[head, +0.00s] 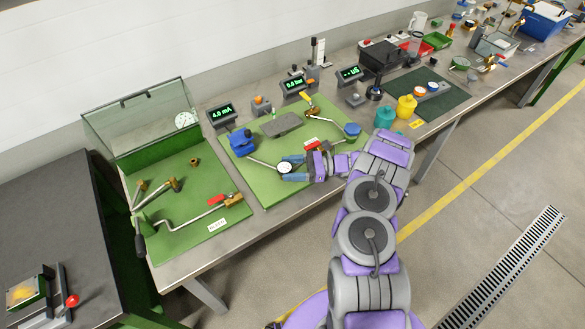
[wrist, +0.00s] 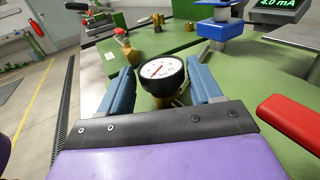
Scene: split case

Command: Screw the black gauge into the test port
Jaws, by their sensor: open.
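The black gauge (head: 285,167) has a white dial and a black rim, and it is at the front of the middle green panel. In the wrist view the gauge (wrist: 162,73) faces me, with a little brass showing under it. My gripper (head: 292,168) is open, and its blue fingers are on either side of the gauge. In the wrist view a gap shows between the gripper (wrist: 160,78) fingers and the gauge's rim. The lower stem is mostly hidden by the gripper body. I cannot tell which brass fitting is the test port.
A blue device (head: 242,142) stands near the gauge. A red handle (wrist: 290,122) is close to my gripper's right. Yellow and teal jars stand farther right.

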